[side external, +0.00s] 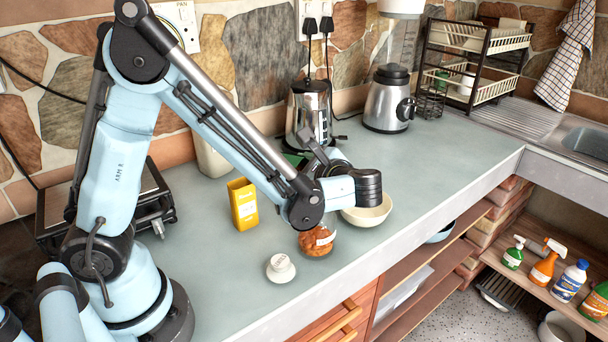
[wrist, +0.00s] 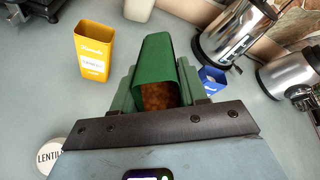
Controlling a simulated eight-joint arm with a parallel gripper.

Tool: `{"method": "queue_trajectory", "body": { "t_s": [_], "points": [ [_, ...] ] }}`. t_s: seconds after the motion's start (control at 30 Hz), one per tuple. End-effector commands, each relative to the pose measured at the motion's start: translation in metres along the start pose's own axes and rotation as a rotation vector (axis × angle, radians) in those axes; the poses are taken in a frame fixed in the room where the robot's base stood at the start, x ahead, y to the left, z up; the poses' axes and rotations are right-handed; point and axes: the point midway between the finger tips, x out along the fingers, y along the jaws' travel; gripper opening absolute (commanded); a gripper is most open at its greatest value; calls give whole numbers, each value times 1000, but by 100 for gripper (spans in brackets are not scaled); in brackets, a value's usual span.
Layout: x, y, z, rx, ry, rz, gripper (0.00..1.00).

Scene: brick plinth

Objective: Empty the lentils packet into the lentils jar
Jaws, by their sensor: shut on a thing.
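My gripper (wrist: 157,88) is shut on a green packet (wrist: 156,50). The packet's open end faces the wrist camera, and orange-brown lentils show inside. In the side view a bit of the green packet (side external: 294,159) shows behind my arm. A clear jar (side external: 318,241) with orange-brown contents and a white label stands on the counter below my wrist, partly hidden by my arm. I cannot read its label there, and the wrist view does not show the jar. A round white lid marked LENTILS (wrist: 51,156) lies on the counter; it also shows left of the jar (side external: 281,267).
A yellow packet (side external: 243,203) stands left of the jar. A cream bowl (side external: 368,213) sits close to the jar's right. A blue box (wrist: 212,80), a kettle (side external: 309,113) and a blender (side external: 389,103) stand farther back. The counter's right stretch is clear.

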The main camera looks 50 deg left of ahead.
Motion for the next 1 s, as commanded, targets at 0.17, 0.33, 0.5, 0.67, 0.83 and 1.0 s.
{"method": "queue_trajectory", "body": {
  "t_s": [0.17, 0.33, 0.5, 0.67, 0.83, 1.0],
  "points": [
    [-2, -1, 1, 0, -38, -27, 8],
    [-7, -1, 1, 1, -72, -51, 8],
    [-11, -1, 1, 1, -107, -75, 8],
    [-15, -1, 1, 0, -140, -98, 8],
    [-18, -1, 1, 0, -175, -121, 8],
    [-20, -2, 2, -1, -221, -154, 8]
  ]
}}
